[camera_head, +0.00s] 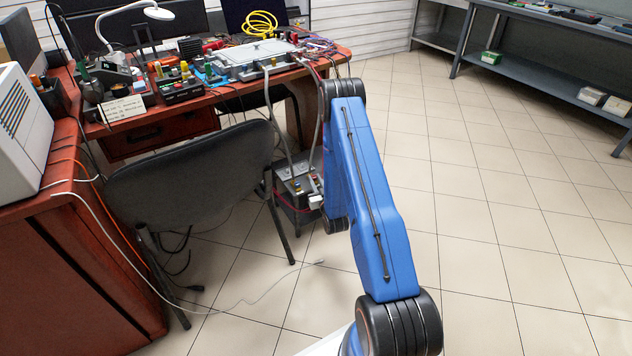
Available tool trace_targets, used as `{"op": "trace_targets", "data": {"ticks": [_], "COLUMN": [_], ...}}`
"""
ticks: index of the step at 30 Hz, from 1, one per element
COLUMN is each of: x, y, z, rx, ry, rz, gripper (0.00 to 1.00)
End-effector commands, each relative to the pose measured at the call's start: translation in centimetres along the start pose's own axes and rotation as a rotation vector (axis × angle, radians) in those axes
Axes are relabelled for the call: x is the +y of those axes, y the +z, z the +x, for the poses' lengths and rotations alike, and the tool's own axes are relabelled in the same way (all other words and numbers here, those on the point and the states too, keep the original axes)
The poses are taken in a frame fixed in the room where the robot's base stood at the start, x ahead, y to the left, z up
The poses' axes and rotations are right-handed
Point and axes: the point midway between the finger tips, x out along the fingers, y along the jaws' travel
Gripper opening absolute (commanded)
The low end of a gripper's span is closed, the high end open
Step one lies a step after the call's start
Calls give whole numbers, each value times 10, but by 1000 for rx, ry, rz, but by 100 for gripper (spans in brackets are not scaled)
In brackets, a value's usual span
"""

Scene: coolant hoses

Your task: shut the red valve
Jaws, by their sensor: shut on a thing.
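A small grey unit (291,187) stands low by the table leg, behind the chair. My blue arm reaches forward and bends down there. A small pale part beside my wrist looks like my gripper (316,201). It is at the unit's right end, shut on a small part there. The jaws are too small to make out, and my arm hides what lies behind it.
A black chair (190,178) stands left of my arm, before a cluttered red-brown workbench (165,127). Grey hoses run from the bench down to the unit. A loose white cable (255,300) lies on the floor. The tiled floor (500,200) on the right is clear.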

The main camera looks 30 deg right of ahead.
Motion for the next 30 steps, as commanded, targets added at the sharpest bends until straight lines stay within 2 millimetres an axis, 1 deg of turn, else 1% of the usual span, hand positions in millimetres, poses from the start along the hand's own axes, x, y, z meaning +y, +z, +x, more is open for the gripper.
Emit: {"op": "trace_targets", "data": {"ticks": [7, 18, 19, 21, 30], "x": [0, 0, 0, 0, 0], "y": [0, 0, 0, 0, 0], "z": [-1, -1, -1, 0, 0], "rx": [-1, -1, -1, -1, 0], "ry": [42, 45, 45, 45, 44], "rz": [-1, 0, 0, 0, 0], "gripper": [0, 0, 25, 39, 39]}}
